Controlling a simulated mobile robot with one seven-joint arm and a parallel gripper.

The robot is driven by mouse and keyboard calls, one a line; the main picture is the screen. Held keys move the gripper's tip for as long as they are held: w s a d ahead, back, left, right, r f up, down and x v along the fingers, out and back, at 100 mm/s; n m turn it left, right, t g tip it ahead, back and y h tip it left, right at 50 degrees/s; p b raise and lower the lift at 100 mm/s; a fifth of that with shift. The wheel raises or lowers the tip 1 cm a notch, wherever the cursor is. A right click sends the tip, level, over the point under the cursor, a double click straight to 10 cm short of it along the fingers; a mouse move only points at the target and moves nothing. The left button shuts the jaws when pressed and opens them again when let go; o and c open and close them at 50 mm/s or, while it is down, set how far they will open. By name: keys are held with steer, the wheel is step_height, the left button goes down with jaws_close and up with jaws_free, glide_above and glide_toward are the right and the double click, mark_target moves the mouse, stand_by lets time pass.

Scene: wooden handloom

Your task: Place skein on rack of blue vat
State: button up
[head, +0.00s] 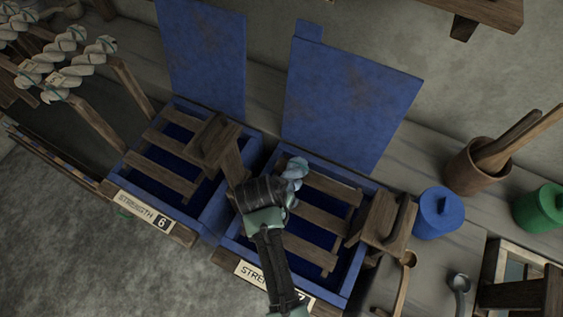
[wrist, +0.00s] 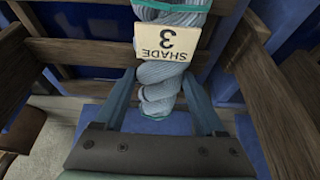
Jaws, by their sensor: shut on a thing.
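A light blue twisted skein (head: 295,171) is between the fingers of my gripper (head: 288,186). The wrist view shows the skein (wrist: 160,76) upright in the picture, with a cream tag reading SHADE 3 and green ties; my gripper (wrist: 160,92) is shut on its lower part. Two blue vats stand side by side: the left vat (head: 217,212) has a STRENGTH 6 plate, and the right vat (head: 348,282) has a partly hidden STRENGTH plate. The skein is over the right vat's slatted wooden rack (head: 322,212). I cannot tell whether it touches the slats. My arm hides part of this vat.
The left vat's rack (head: 160,175) looks empty. Upright blue lids (head: 345,95) stand behind the vats. A wooden handled piece (head: 385,222) is at the right vat's right edge. A blue pot (head: 439,213), mortar (head: 474,168) and green pot (head: 541,209) stand right. White skeins (head: 75,70) hang left.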

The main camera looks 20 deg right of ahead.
steer(key=shift+f, duration=0.15)
steer(key=o, duration=1.5)
